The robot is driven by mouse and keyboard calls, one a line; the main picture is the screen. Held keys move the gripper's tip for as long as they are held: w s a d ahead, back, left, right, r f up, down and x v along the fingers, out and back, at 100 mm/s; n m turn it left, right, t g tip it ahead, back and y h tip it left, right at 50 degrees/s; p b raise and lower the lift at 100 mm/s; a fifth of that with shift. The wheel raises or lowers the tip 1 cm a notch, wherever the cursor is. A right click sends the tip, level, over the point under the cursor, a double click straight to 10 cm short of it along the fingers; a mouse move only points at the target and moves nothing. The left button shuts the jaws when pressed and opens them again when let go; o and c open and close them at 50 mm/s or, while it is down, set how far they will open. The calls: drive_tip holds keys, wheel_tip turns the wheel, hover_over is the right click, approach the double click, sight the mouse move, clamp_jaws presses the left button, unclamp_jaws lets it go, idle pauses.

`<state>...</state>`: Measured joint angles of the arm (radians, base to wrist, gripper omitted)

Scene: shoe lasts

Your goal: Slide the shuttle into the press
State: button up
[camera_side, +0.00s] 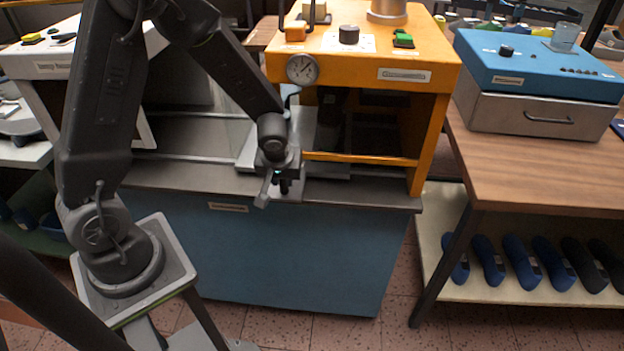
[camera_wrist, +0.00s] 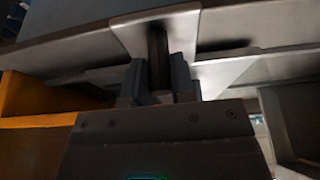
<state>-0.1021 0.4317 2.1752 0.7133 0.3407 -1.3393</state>
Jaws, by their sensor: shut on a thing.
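The press is a yellow-orange housing (camera_side: 432,110) with a dial gauge, standing on a blue cabinet. Its mouth is dark inside, with an orange bar (camera_side: 360,159) low across the front. The shuttle, a light grey metal plate (camera_side: 247,152), lies on the bed at the left side of the mouth; its right part seems to reach into the opening. My gripper (camera_side: 283,183) is at the front edge of the plate, shut on a dark upright handle. In the wrist view the fingers (camera_wrist: 157,80) close around this handle, beside a pale metal bracket (camera_wrist: 128,35). The shuttle's far side is hidden by my arm.
The grey metal bed (camera_side: 185,178) runs left of the press and looks clear. A blue unit with a metal drawer (camera_side: 540,117) stands on a wooden table (camera_side: 530,165) at right. Blue shoe lasts (camera_side: 522,262) lie on its lower shelf. A white machine (camera_side: 60,62) stands at left.

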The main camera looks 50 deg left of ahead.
drive_tip(key=w+d, duration=0.9)
drive_tip(key=o, duration=1)
drive_tip(key=shift+s+a, duration=0.15)
drive_tip(key=shift+r, duration=0.1)
drive_tip(key=v, duration=0.4)
drive_tip(key=shift+s+r, duration=0.15)
drive_tip(key=shift+r, duration=0.2)
drive_tip(key=s+d, duration=0.4)
drive_tip(key=shift+s+d, duration=0.1)
drive_tip(key=shift+d, duration=0.1)
